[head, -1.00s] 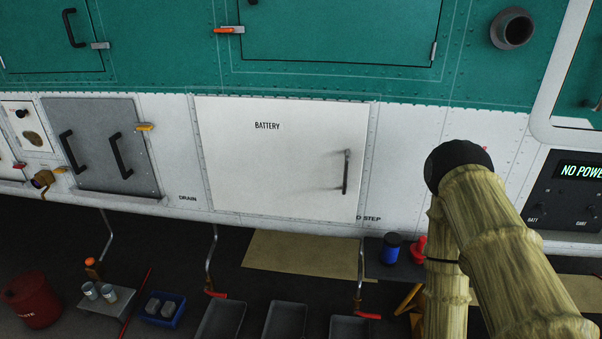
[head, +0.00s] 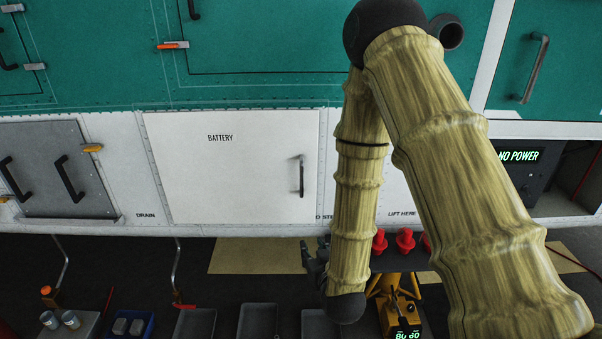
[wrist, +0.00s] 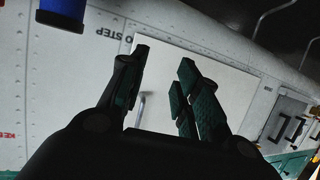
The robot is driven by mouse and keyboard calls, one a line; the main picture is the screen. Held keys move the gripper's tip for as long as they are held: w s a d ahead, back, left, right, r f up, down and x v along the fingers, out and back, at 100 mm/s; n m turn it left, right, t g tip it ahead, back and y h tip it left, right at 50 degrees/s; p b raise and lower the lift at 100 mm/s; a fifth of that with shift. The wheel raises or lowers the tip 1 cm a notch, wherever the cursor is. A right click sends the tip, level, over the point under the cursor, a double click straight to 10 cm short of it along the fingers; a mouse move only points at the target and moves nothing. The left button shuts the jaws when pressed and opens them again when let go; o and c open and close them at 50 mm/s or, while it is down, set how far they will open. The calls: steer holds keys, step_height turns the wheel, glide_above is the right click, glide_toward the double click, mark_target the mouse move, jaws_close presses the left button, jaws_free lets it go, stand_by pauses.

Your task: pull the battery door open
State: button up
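The white battery door (head: 235,170), lettered BATTERY, is flush and closed in the white lower hull in the head view. Its dark upright handle (head: 301,176) is near the door's right edge. My gripper (head: 312,262) is low, below and right of the handle, partly hidden behind my arm. In the wrist view my gripper (wrist: 160,75) has its two fingers spread apart with nothing between them. The battery door (wrist: 225,85) lies beyond the fingers there, and the handle (wrist: 141,108) shows in the gap, apart from them.
A grey panel (head: 60,172) with two handles is left of the door. Below are several grey trays (head: 257,322), a blue bin (head: 130,325), red plugs (head: 404,240) and a yellow jack (head: 402,305).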

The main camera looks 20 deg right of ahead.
mark_target(302, 179)
steer(key=w+r+t+p, duration=0.1)
steer(key=w+r+t, duration=0.3)
steer(key=r, duration=1)
steer(key=shift+h, duration=0.4)
steer(key=w+p, duration=0.1)
steer(key=w, duration=0.2)
steer(key=w+p, duration=0.1)
steer(key=w, duration=0.3)
steer(key=w+d+p, duration=0.1)
steer(key=w, duration=0.2)
steer(key=shift+w+d+f, duration=0.1)
steer(key=shift+w+f, duration=0.1)
steer(key=shift+w, duration=0.2)
jaws_close()
